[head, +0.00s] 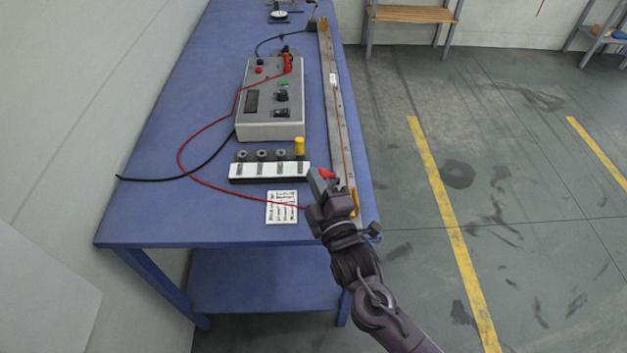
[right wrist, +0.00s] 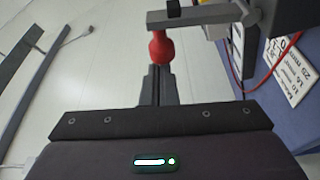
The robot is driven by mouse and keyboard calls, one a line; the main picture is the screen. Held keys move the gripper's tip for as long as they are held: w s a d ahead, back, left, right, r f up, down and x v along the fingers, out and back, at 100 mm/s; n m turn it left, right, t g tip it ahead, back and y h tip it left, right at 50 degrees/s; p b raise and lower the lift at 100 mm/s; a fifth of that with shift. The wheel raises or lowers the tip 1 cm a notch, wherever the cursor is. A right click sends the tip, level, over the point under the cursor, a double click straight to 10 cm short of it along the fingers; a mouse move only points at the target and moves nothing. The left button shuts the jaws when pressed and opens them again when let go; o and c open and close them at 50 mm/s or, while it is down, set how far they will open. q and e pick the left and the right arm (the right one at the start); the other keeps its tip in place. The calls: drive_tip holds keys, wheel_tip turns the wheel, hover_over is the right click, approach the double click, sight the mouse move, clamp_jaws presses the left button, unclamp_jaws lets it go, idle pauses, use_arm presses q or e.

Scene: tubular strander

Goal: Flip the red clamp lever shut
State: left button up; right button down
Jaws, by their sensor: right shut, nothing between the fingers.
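The red clamp lever (head: 327,174) is at the near end of the long rail, right beside my right gripper (head: 323,192). In the right wrist view its red knob (right wrist: 161,48) sits at the left end of a grey lever arm (right wrist: 200,18). My right gripper also shows there (right wrist: 158,72), shut and empty, with its fingertips just below the knob. They touch it or nearly so; I cannot tell which. My gripper hides part of the clamp in the head view. My left gripper is not in view.
The long metal rail (head: 338,110) runs along the right edge of the blue table (head: 160,215). A grey instrument box (head: 270,130), a rack with several dark pegs and a yellow one (head: 268,172), and a white card (head: 281,207) stand left of it. A red wire (head: 180,150) loops across the table.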

sight(334, 181)
drive_tip(key=shift+d, duration=0.15)
drive_tip(key=d+m, duration=0.1)
drive_tip(key=m, duration=0.1)
drive_tip(key=d+m+t+b, duration=0.1)
drive_tip(key=d+m+h+b, duration=0.1)
drive_tip(key=m, duration=0.1)
drive_tip(key=shift+d+m+t, duration=0.3)
drive_tip(key=shift+t, duration=0.1)
drive_tip(key=d+m+b, duration=0.1)
drive_tip(key=m, duration=0.1)
drive_tip(key=d+f+m+t+h+b, duration=0.1)
drive_tip(key=m, duration=0.1)
drive_tip(key=d+m+h+b, duration=0.1)
drive_tip(key=m, duration=0.2)
drive_tip(key=shift+d+f, duration=0.3)
drive_tip(key=shift+d, duration=0.1)
drive_tip(key=m, duration=0.1)
drive_tip(key=d+m+h+b, duration=0.1)
drive_tip(key=f+m+h, duration=0.1)
drive_tip(key=m, duration=0.1)
drive_tip(key=shift+d+f+t+b, duration=0.1)
drive_tip(key=shift+d+t+b, duration=0.2)
drive_tip(key=shift+t+b, duration=0.1)
drive_tip(key=shift+d+f, duration=0.25)
drive_tip(key=shift+f, duration=0.1)
drive_tip(key=shift+d+f, duration=0.1)
drive_tip(key=shift+f, duration=0.05)
